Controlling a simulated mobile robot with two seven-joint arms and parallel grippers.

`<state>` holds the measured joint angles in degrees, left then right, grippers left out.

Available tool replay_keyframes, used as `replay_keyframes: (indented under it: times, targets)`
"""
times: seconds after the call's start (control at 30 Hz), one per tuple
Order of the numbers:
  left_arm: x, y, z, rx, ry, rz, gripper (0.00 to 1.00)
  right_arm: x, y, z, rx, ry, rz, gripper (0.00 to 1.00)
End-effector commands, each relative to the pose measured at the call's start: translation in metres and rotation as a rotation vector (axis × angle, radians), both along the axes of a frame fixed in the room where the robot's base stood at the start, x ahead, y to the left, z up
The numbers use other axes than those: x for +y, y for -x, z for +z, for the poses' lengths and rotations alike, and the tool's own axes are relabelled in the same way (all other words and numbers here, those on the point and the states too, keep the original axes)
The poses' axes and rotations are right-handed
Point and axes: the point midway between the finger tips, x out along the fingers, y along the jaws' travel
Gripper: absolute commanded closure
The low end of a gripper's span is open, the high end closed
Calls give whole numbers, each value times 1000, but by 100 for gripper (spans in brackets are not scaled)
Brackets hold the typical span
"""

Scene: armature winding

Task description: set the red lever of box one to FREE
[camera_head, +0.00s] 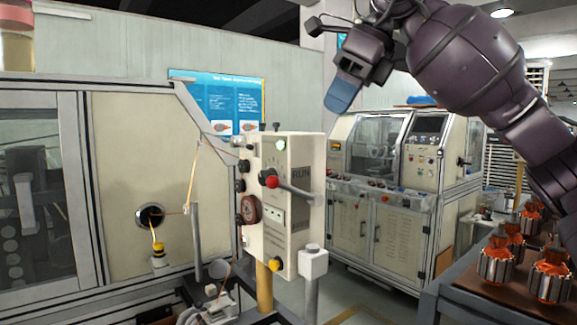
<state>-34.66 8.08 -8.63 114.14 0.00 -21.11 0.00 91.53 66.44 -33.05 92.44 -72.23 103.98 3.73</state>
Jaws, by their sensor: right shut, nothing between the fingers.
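A cream control box (290,222) stands on a post at the middle of the view. Its front carries a red knob (268,178) with a grey lever arm (297,191) reaching right and slightly down. The word RUN shows just above the arm; I cannot read a FREE label. I cannot tell the lever's exact setting. My right gripper (341,97) is above and to the right of the box, apart from it. It is shut and empty, with its blue-tipped fingers pointing down. My left gripper is not in view.
A cream machine (125,130) with a wire running from its side port fills the left. A second machine (385,225) stands behind on the right. A table (455,300) with several copper-wound armatures (497,265) is at lower right. The space between my gripper and the box looks free.

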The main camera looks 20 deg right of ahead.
Motion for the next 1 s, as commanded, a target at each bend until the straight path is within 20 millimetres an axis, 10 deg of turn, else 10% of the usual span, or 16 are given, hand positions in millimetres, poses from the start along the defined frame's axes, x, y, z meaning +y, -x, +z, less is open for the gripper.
replay_keyframes:
  times: [0.37,1.0]
  targets:
    - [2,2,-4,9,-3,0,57,6,-4,-12,4,0,4,100]
    - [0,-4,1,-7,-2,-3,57,52,-37,-97,3,-2,6,100]
